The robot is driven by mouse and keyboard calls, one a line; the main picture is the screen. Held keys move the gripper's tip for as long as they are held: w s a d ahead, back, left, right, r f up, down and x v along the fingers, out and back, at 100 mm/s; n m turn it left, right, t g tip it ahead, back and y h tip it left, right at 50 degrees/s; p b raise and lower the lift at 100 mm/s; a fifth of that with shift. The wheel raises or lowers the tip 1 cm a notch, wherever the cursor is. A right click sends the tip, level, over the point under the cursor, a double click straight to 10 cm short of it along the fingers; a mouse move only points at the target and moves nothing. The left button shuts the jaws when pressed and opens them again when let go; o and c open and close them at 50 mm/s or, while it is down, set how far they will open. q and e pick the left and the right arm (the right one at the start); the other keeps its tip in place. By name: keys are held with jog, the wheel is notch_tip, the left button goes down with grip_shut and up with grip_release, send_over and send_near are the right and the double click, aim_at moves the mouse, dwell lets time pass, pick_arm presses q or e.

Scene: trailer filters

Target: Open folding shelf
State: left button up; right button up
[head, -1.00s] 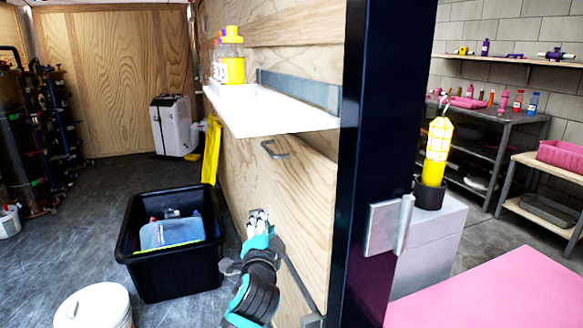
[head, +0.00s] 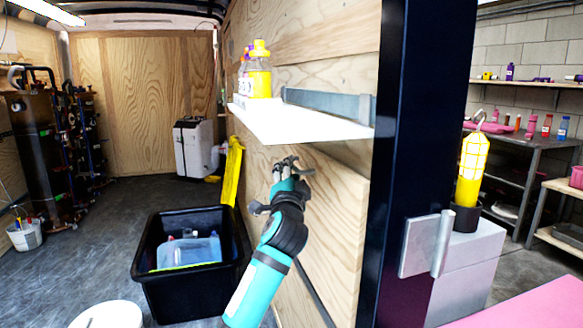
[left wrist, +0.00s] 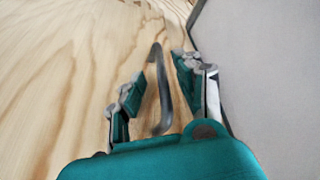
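The folding shelf (head: 335,225) is a plain wooden panel lying flat against the wooden trailer wall, below a white shelf. It also shows in the left wrist view (left wrist: 45,90). Its bent metal handle (left wrist: 160,90) runs between the fingers of my left gripper (left wrist: 157,85) in the left wrist view. The fingers are open, one on each side, and not closed on it. In the head view my left gripper (head: 285,166) is in front of the panel's upper part, just under the white shelf, and mostly hides the handle. My right gripper is not in view.
The white shelf (head: 300,122) with yellow-capped bottles (head: 259,75) juts out just above my gripper. A black bin (head: 190,295) stands on the floor to the left, near a white bucket (head: 108,316). A dark post (head: 425,130) stands to the right.

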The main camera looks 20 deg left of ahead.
pick_arm(q)
jog(key=shift+x, duration=2.05)
grip_shut()
